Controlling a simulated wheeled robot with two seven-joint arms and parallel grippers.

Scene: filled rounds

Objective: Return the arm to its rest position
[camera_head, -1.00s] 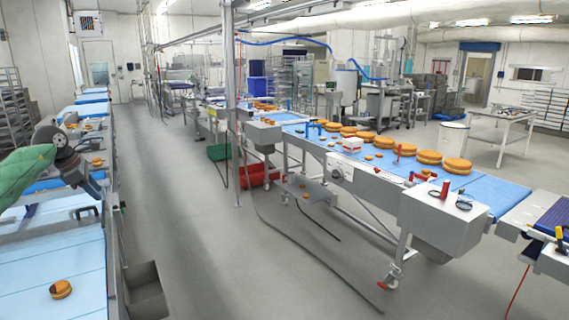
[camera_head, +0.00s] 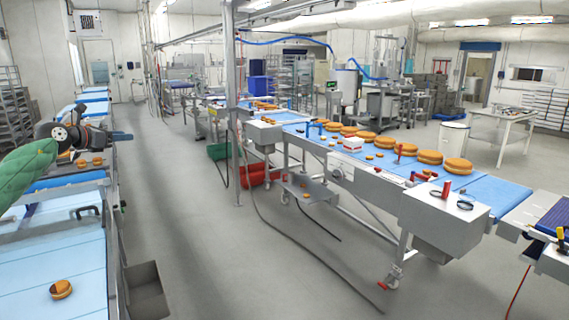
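My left arm comes in from the left edge in a green sleeve, with a dark wrist joint. My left gripper (camera_head: 122,136) points to the right, raised above the left conveyor (camera_head: 50,268) near its right edge. Its fingers are small and seen from the side, so I cannot tell whether they are open or shut. I see nothing held in it. Filled rounds (camera_head: 90,161) lie on the belt just beyond and below the wrist. One round (camera_head: 61,289) lies alone on the near belt. My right gripper is not in view.
A grey bin (camera_head: 146,290) hangs beside the left conveyor. Open grey floor (camera_head: 190,230) separates it from the right conveyor (camera_head: 480,188), which carries several large orange rounds (camera_head: 458,166). A red crate (camera_head: 258,177) and a green crate (camera_head: 217,151) sit under that line.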

